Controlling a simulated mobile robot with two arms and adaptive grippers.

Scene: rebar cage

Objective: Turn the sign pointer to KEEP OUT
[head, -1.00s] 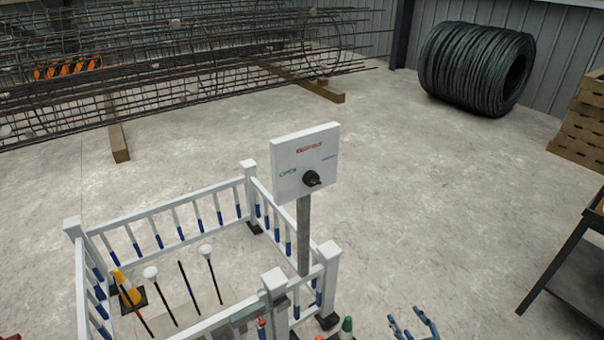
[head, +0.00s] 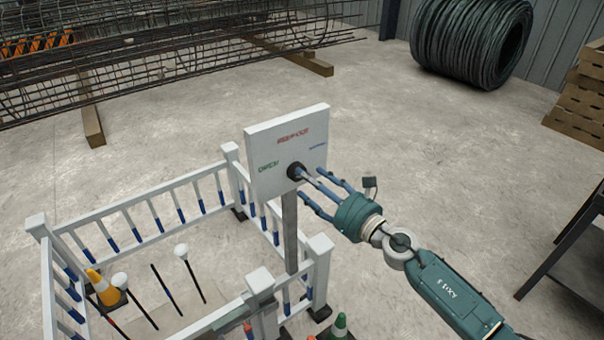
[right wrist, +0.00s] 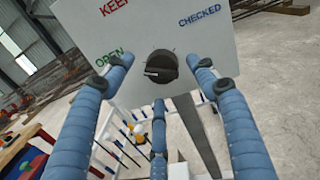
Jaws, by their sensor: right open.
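The white sign board (head: 270,190) stands on a grey post (head: 290,235) at the fence corner. Its black round pointer knob (head: 296,171) is on the board's lower middle. In the right wrist view, the knob (right wrist: 166,62) has a pale-edged ridge facing left, towards the green OPEN side. The red KEEP lettering (right wrist: 113,6) is at upper left, and blue CHECKED (right wrist: 200,18) at upper right. My right gripper (head: 310,181) is open, with its blue fingers spread around the front of the knob. No finger visibly touches the knob. My left gripper is out of view.
A dark table (head: 575,255) is at right. Open concrete floor lies behind the sign.

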